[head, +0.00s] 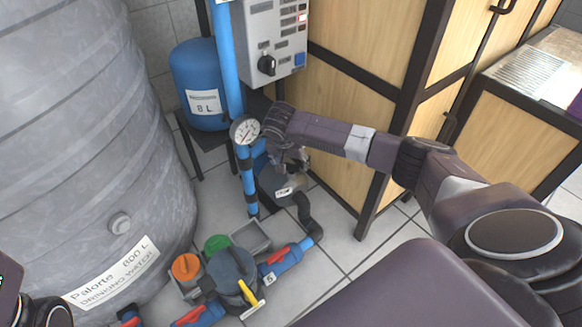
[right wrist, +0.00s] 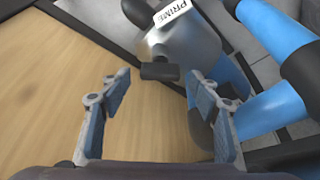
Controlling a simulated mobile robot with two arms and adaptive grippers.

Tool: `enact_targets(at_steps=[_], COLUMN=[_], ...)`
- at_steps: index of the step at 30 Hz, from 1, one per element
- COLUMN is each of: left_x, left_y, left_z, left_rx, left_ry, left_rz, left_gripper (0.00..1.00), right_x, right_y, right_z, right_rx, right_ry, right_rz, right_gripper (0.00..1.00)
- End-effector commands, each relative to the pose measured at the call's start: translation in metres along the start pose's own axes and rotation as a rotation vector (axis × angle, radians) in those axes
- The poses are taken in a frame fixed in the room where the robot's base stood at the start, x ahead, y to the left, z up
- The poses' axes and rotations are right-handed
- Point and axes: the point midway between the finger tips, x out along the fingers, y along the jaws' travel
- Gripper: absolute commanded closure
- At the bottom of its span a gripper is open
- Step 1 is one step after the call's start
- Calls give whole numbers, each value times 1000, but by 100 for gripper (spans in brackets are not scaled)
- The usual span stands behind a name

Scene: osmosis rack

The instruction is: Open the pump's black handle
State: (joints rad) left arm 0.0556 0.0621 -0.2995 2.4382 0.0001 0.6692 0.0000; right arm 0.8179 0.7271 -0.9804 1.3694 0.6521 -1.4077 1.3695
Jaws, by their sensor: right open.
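The pump (right wrist: 182,42) is a grey metallic body with a white "PRIME" label in the right wrist view. A short black handle (right wrist: 160,71) sticks out from it toward my right gripper. In the head view the pump (head: 283,188) stands low behind the gauge pipe, partly hidden by my right gripper (head: 290,160). In the right wrist view the open right gripper (right wrist: 157,88) has its fingers on either side of the handle's line. The handle is just beyond the fingertips, and I cannot tell whether they touch. My left gripper is not in view.
Blue pipes (right wrist: 275,115) run close to the right finger, and a wooden cabinet (head: 355,105) stands on the right. A pressure gauge (head: 245,130), a blue tank (head: 195,75) and a grey water tank (head: 85,140) stand left. A filter unit with a yellow lever (head: 247,290) lies in front.

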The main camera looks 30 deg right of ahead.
Motion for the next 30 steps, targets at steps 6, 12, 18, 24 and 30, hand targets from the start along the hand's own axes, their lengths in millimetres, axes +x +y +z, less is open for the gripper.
enact_targets(at_steps=[6, 12, 18, 24, 30], left_x=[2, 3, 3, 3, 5], left_y=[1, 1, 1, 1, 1], left_z=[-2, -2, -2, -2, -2], left_rx=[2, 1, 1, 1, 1], left_ry=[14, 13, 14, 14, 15], left_rz=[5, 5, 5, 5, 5], left_gripper=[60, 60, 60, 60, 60], right_x=[8, 7, 7, 7, 6], right_y=[0, 0, 0, 0, 0], right_z=[0, 0, 0, 0, 0], right_rx=[0, 0, 0, 0, -2], right_ry=[0, 0, 0, -1, -1], right_rz=[0, 0, 0, 0, 0], right_gripper=[44, 44, 64, 85, 85])
